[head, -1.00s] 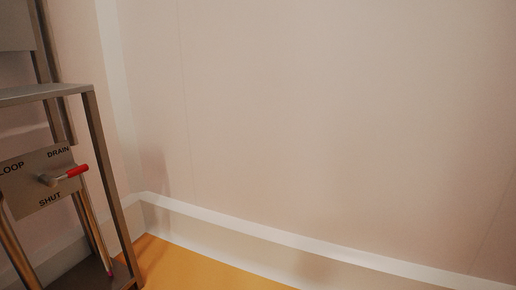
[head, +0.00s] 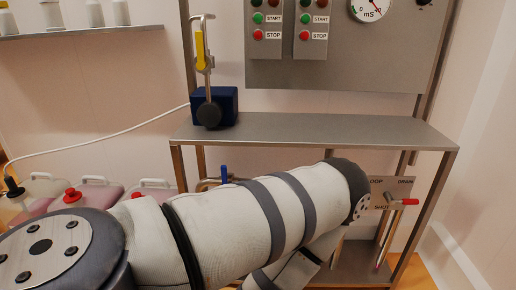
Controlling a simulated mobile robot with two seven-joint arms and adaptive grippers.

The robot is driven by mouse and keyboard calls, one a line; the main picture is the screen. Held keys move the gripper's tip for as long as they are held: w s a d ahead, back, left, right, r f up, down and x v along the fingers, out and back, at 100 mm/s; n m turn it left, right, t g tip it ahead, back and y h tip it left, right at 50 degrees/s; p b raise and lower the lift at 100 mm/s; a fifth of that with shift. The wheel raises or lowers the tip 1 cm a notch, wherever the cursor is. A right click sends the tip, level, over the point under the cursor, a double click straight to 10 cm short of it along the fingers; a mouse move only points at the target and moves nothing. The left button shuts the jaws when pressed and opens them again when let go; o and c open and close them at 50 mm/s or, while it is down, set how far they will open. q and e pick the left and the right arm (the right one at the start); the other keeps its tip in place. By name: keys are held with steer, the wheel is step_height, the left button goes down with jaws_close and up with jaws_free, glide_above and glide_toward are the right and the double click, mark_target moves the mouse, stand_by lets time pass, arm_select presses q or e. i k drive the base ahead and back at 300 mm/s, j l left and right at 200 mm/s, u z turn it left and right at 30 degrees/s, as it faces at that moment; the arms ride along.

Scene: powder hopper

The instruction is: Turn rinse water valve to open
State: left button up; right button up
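A valve with a blue handle (head: 224,174) on a pipe shows under the steel shelf, partly hidden behind my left arm; the blue handle stands upright. No label for rinse water can be read, so I cannot tell which valve bears that name. My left arm crosses the front of the stand and bends back at its right end. Neither of my grippers shows.
The steel stand (head: 310,128) carries a blue device with a yellow-handled clamp (head: 212,105). Above hang START/STOP buttons (head: 274,25) and a dial gauge (head: 369,8). Jugs with red caps (head: 92,194) stand at the left, below a bottle shelf (head: 85,31). My arm hides much of the lower stand.

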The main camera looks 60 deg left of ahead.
mark_target(224, 168)
steer(key=u, duration=2.1)
